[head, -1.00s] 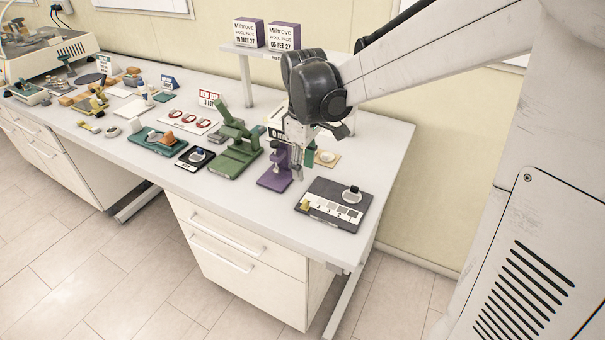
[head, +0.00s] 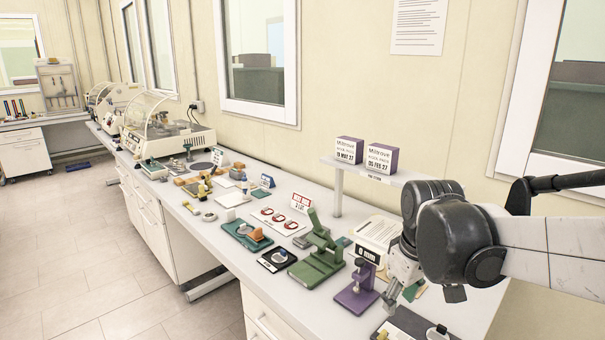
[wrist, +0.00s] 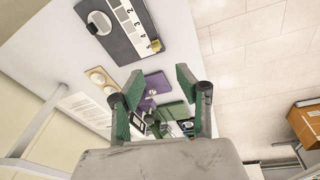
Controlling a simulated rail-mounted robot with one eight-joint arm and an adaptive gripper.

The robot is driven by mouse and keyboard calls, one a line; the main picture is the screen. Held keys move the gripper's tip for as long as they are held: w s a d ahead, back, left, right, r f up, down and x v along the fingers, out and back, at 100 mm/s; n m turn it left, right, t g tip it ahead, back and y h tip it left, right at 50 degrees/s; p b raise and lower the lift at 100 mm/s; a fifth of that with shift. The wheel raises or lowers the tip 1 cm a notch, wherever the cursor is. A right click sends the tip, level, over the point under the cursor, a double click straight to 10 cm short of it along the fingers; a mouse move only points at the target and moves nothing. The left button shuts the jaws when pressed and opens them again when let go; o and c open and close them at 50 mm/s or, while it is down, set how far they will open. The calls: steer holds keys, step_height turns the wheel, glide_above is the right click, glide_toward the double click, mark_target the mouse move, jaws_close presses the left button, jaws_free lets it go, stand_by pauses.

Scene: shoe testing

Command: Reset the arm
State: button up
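My gripper (head: 391,300) is above the right end of the bench in the head view, just right of the purple stand (head: 356,297). In the wrist view my gripper (wrist: 159,82) shows two green-padded fingers spread well apart with nothing held between them. The purple stand also shows beyond the fingers in the wrist view (wrist: 155,85). My arm comes in from the right edge of the head view and hides part of the bench.
The bench (head: 235,240) carries a green press (head: 318,258), a dark numbered board (wrist: 115,25), a black pad (head: 277,260) and a teal tray (head: 246,236). A raised shelf (head: 372,170) holds two labelled boxes. Open floor (head: 90,270) lies at the left.

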steer(key=s+m+t+b, duration=0.1)
steer(key=s+m+t, duration=0.4)
steer(key=s, duration=0.7)
steer(key=shift+s+r+m, duration=0.25)
steer(key=shift+m, duration=0.25)
steer(key=shift+d, duration=0.1)
stand_by(2.3)
